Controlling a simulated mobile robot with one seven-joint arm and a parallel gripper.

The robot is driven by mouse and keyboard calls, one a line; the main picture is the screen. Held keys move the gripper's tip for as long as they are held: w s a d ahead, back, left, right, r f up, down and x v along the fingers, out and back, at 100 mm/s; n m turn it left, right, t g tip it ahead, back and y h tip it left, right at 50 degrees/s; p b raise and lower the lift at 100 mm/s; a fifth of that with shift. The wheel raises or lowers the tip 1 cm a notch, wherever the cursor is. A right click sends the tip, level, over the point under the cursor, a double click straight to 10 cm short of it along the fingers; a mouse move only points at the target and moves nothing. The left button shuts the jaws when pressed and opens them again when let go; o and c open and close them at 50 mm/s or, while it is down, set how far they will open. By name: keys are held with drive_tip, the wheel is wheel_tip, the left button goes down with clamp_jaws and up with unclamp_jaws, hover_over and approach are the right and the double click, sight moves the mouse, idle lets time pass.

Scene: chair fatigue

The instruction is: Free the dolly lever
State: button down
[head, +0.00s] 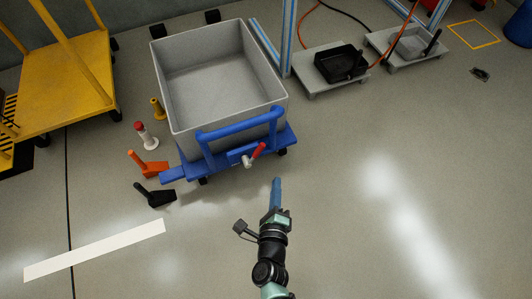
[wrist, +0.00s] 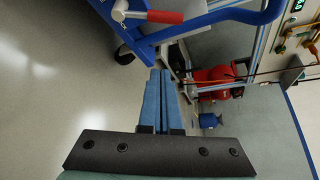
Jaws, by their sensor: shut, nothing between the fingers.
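The blue dolly (head: 172,173) carries a large grey bin (head: 215,75) and has a blue tube handle on its near side. The dolly lever (head: 254,155), with a red grip and a pale metal base, sits on that near side below the handle. In the wrist view the lever's red grip (wrist: 165,17) shows at the top, beside the blue frame. My gripper (head: 276,181) has blue fingers held together, with nothing between them. It is in front of the dolly, to the lower right of the lever and apart from it. The fingers also show in the wrist view (wrist: 160,75).
An orange wedge-like item (head: 147,163) and a black one (head: 154,194) lie left of the dolly, near a red-and-white post (head: 146,135) and a yellow post (head: 157,107). A yellow cart (head: 65,75) stands far left. Open floor (head: 400,190) lies to the right.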

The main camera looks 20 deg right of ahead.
sight(255, 154)
drive_tip(key=b+x, duration=0.6)
drive_tip(key=x, duration=0.4)
drive_tip(key=shift+w+a+r+p, duration=0.2)
drive_tip(key=shift+a+r+p, duration=0.3)
drive_tip(key=shift+a+p, duration=0.3)
drive_tip(key=shift+w+a+r+p, duration=0.2)
drive_tip(key=shift+a+r+p, duration=0.4)
drive_tip(key=shift+a, duration=0.3)
drive_tip(key=shift+f, duration=0.1)
